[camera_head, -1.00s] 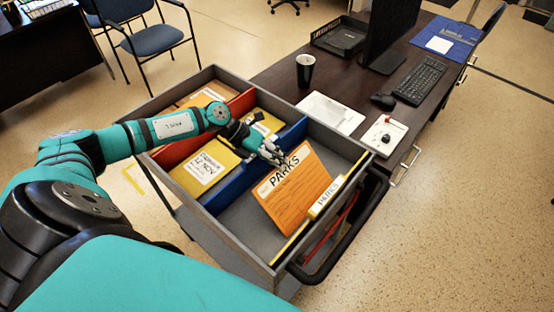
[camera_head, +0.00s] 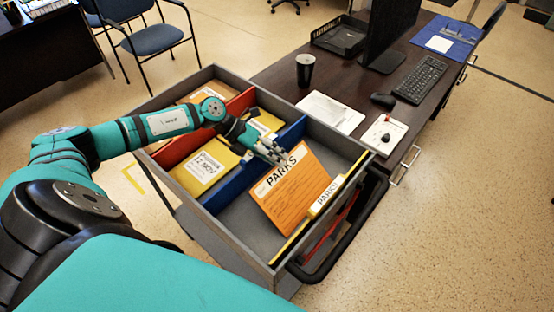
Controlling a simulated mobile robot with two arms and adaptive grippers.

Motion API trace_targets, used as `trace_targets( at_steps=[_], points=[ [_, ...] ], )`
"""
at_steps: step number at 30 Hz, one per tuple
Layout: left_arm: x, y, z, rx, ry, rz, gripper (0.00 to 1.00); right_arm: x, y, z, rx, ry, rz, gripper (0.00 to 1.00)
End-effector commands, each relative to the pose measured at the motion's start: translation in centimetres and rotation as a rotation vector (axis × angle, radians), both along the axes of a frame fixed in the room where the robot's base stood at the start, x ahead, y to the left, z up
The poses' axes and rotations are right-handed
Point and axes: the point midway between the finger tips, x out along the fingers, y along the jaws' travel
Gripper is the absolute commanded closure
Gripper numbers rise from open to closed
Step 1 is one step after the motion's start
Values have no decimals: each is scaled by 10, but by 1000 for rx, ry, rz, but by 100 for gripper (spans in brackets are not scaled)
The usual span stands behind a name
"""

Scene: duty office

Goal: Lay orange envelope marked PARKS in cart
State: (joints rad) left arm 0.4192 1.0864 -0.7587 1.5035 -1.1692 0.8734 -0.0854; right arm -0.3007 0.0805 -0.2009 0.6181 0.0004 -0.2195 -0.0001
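The orange envelope marked PARKS (camera_head: 293,197) stands tilted in the front compartment of the grey cart (camera_head: 236,237), at the end with the black handle. Its lower edge is inside the compartment, but I cannot tell whether it touches the floor. My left gripper (camera_head: 279,157) reaches over the cart from the left. Its fingers are closed at the envelope's upper left edge and seem to pinch it; the far finger is partly hidden. A yellow label reading PARKS (camera_head: 327,196) is on the compartment's right side. My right gripper is not in view.
A blue divider (camera_head: 234,186) and a red divider (camera_head: 190,143) split the cart. Yellow envelopes (camera_head: 205,170) lie in the middle compartment. The desk (camera_head: 280,79) beside the cart holds a black cup (camera_head: 305,70), papers (camera_head: 331,111) and a keyboard (camera_head: 420,80).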

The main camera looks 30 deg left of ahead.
Motion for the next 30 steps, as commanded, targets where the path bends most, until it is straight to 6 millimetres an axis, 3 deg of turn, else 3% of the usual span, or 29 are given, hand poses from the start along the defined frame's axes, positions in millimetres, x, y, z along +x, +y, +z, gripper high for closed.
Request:
trace_targets(
  at_steps=[9, 15, 30],
  points=[
    [-21, 47, 44, 6, 2, 0, 67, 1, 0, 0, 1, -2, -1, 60],
    [-29, 66, 64, 4, 2, 0, 67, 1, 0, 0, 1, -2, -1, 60],
    [-31, 71, 71, 1, 0, -1, 67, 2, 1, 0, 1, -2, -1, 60]
  ],
)
